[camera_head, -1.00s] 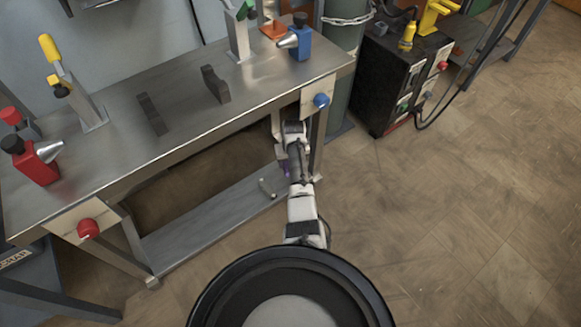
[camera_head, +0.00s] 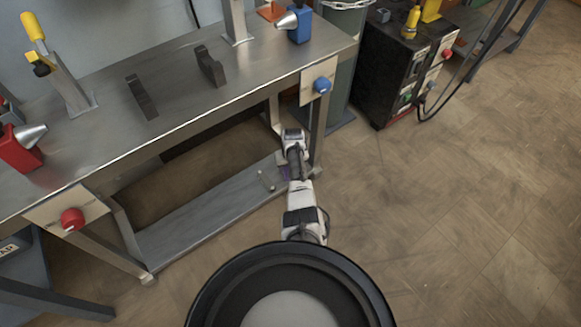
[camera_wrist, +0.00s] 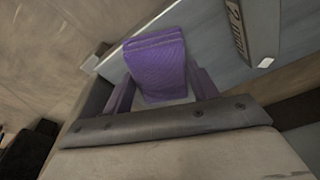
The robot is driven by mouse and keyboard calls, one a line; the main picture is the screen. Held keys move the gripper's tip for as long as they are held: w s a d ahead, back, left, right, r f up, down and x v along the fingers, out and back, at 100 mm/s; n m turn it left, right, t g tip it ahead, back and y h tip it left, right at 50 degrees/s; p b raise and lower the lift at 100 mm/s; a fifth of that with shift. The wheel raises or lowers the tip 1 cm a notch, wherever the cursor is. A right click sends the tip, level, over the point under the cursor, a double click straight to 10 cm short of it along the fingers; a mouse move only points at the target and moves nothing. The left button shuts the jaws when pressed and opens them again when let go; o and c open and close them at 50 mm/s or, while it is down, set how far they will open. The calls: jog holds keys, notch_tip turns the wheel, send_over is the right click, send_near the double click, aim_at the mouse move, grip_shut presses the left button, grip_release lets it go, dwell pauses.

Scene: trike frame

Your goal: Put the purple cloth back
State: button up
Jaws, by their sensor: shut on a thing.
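The purple cloth (camera_wrist: 156,66) is a folded pad, seen large in the wrist view. My gripper (camera_wrist: 160,88) is shut on it, with a finger at each side. The cloth is just above or against the bench's grey lower shelf (camera_wrist: 205,42); I cannot tell whether it touches. My arm hides most of the gripper there.
The metal bench top (camera_head: 175,90) overhangs the shelf. A bench leg (camera_head: 319,135) stands close by. Floor at right is clear.

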jog(key=o, duration=0.9)
jog(key=shift+o, duration=0.2)
notch_tip(320, 180, up, 12)
jog(key=s+p, duration=0.1)
jog(key=p, duration=0.5)
jog(key=shift+s+d, duration=0.2)
jog(key=shift+s, duration=0.2)
jog(key=shift+f, duration=0.1)
